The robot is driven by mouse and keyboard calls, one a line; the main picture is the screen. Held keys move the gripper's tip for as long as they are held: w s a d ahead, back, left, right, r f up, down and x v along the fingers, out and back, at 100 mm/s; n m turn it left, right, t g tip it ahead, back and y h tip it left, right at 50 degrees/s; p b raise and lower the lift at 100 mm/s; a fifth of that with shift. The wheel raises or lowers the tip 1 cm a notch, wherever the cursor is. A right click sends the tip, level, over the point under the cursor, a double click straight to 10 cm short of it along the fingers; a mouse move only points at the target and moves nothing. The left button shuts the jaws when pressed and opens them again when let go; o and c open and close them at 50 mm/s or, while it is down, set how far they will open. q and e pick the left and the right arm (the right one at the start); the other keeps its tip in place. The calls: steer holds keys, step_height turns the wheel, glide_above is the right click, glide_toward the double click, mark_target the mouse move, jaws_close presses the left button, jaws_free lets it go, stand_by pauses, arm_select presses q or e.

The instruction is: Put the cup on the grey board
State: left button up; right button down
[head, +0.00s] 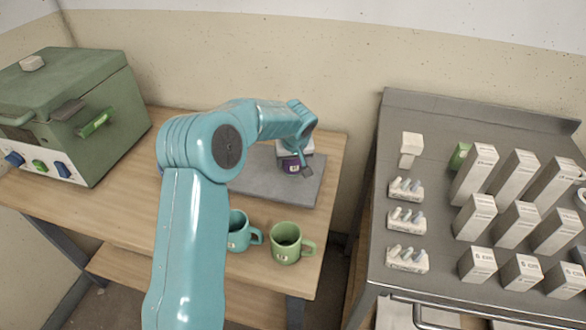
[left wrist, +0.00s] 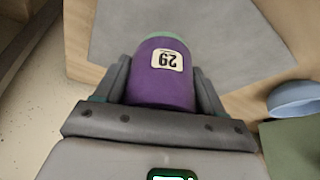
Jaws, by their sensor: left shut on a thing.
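My left gripper (head: 303,160) is shut on a purple container (head: 291,166), seen at the far right of the grey board (head: 308,189) in the head view. In the left wrist view, the container (left wrist: 165,84) stands between both fingers, with a label reading 29 and a green-teal far edge. The grey board (left wrist: 120,35) shows beyond it. I cannot tell whether the container touches the board. A teal mug (head: 238,238) and a green mug (head: 286,245) stand on the table in front of the board. The teal mug is partly behind my arm.
The wooden table (head: 135,185) has bare room at left. A green kiln-like box (head: 118,105) stands at its back left. A metal bench (head: 390,120) at right holds several grey boxes (head: 475,175) and small bottle racks (head: 407,222). A gap separates table and bench.

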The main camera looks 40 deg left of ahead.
mark_target(293, 169)
arm_select(q)
step_height(293, 169, down, 4)
steer(key=shift+w+r, duration=0.1)
steer(key=shift+r, duration=0.05)
steer(key=shift+d+b, duration=0.1)
steer(key=shift+b, duration=0.2)
steer(key=o, duration=1.2)
steer(key=shift+c, duration=0.2)
